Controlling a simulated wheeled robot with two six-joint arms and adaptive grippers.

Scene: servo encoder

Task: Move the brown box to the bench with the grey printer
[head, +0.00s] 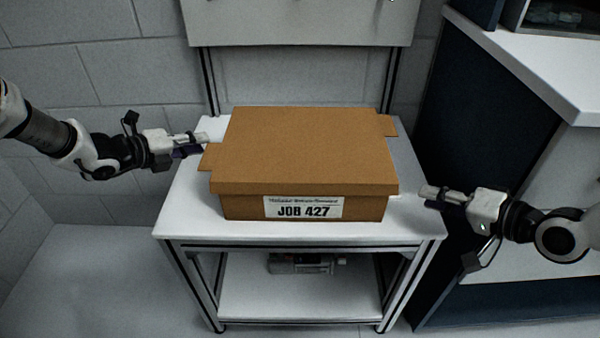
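The brown box (305,150) sits closed on a small white bench (410,222), with a white label reading "JOB 427" on its front. Small tabs stick out at its left side and at its back right. My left gripper (202,143) is at the box's left side, its fingertips close to the left tab; I cannot tell whether they touch it or how far they are apart. My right gripper (430,194) is to the right of the box, with a gap between its fingertips and the box. No grey printer is clearly visible.
The bench has a lower shelf (300,300) with a dark device (305,263) on it. A dark blue cabinet with a white top (530,70) stands close on the right. A grey block wall (90,60) is behind. Open floor (90,280) lies at the left.

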